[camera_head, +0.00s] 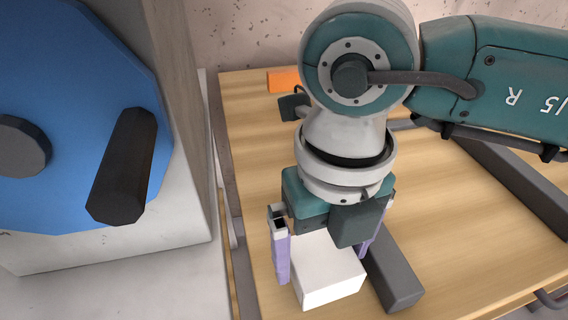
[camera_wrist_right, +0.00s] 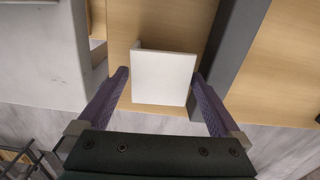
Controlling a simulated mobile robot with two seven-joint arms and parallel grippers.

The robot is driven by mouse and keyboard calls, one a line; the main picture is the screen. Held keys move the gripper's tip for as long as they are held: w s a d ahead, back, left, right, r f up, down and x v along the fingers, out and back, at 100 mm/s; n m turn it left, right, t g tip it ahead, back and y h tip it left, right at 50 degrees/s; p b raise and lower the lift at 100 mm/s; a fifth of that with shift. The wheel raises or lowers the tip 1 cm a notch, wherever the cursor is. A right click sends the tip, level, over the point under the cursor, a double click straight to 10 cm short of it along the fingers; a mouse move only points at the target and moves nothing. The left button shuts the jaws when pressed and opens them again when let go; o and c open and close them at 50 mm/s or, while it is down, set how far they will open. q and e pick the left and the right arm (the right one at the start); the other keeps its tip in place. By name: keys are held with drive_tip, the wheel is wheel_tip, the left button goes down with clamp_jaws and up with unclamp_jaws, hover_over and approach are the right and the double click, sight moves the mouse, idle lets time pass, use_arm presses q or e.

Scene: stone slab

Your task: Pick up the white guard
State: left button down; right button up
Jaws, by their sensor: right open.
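The white guard (camera_head: 327,277) is a white, box-like piece over the wooden tabletop, low in the head view. In the right wrist view, the white guard (camera_wrist_right: 163,78) shows as a pale square with a small raised edge at its upper left. My right gripper (camera_head: 322,266) points down over it, with its purple fingers apart on either side. In the wrist view the fingertips of the right gripper (camera_wrist_right: 160,73) flank the guard; a narrow gap shows at the left finger, and the right one is very close. I cannot tell whether either touches. My left gripper is not in view.
A dark grey bar (camera_head: 393,277) lies just right of the guard, and another (camera_head: 513,181) is farther right. An orange block (camera_head: 283,81) sits at the back of the wooden tabletop (camera_head: 251,150). A blue panel (camera_head: 75,75) with a black handle (camera_head: 122,167) stands at the left.

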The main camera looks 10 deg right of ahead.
drive_tip(key=shift+f, duration=0.45)
drive_tip(key=shift+c, duration=0.2)
drive_tip(key=c, duration=1)
